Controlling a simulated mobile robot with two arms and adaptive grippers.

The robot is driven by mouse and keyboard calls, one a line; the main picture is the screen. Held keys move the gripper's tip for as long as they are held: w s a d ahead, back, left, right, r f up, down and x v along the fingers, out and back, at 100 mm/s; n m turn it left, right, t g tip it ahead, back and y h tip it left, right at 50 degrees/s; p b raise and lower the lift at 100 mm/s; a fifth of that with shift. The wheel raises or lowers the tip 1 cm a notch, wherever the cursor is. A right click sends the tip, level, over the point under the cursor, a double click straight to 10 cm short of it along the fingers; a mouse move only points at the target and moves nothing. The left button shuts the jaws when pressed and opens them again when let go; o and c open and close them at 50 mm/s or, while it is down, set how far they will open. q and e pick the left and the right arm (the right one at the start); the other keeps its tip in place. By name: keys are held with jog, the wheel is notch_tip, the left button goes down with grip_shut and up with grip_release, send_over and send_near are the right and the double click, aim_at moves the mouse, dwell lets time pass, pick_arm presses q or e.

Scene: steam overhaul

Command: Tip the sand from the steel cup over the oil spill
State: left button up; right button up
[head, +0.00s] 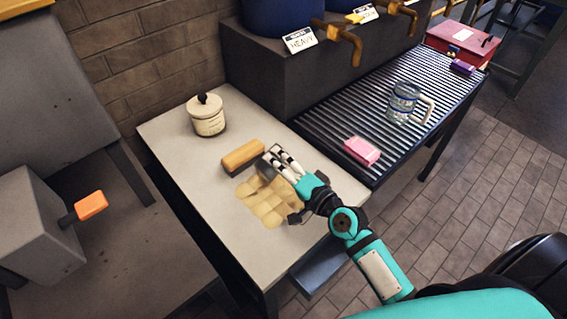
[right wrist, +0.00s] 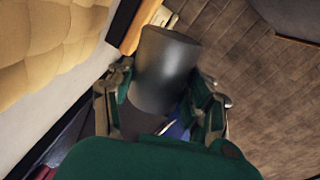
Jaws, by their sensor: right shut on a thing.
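My right gripper (head: 284,163) is shut on the steel cup, low over the pale tabletop. In the right wrist view the grey cup (right wrist: 166,68) sits between the two fingers. In the head view the fingers mostly hide the cup, and its contents cannot be seen. Tan lumpy sand (head: 262,205) lies spread on the tabletop beside the gripper; it also shows at the upper left of the right wrist view (right wrist: 45,42). No dark oil shows on the tabletop; whether any lies under the sand cannot be told. My left gripper is out of view.
A tan brush-like block (head: 243,154) lies just behind the sand on the table (head: 205,187). A lidded cream jar (head: 207,117) stands at the table's back. A pink block (head: 362,151) and a clear mug (head: 404,103) are on the ribbed rack (head: 340,117).

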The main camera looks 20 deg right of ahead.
jog(key=n, duration=0.2)
jog(key=r+n+p, duration=0.1)
jog(key=shift+a+r+n, duration=0.1)
jog(key=shift+n, duration=0.3)
jog(key=n, duration=0.1)
jog(key=r+n+p, duration=0.1)
jog(key=n, duration=0.1)
jog(key=shift+p, duration=0.3)
jog(key=n, duration=0.1)
jog(key=r+n+p, duration=0.1)
jog(key=n, duration=0.1)
jog(key=n+p, duration=0.1)
jog(key=shift+w+d+r+t, duration=0.1)
jog(key=shift+d+r+t, duration=0.05)
jog(key=shift+d+t, duration=0.15)
jog(key=shift+r+n+p, duration=0.2)
jog(key=shift+n+p, duration=0.1)
jog(key=shift+n, duration=0.55)
jog(key=shift+r+n+p, duration=0.15)
jog(key=shift+n+p, duration=0.15)
jog(key=shift+n, duration=0.55)
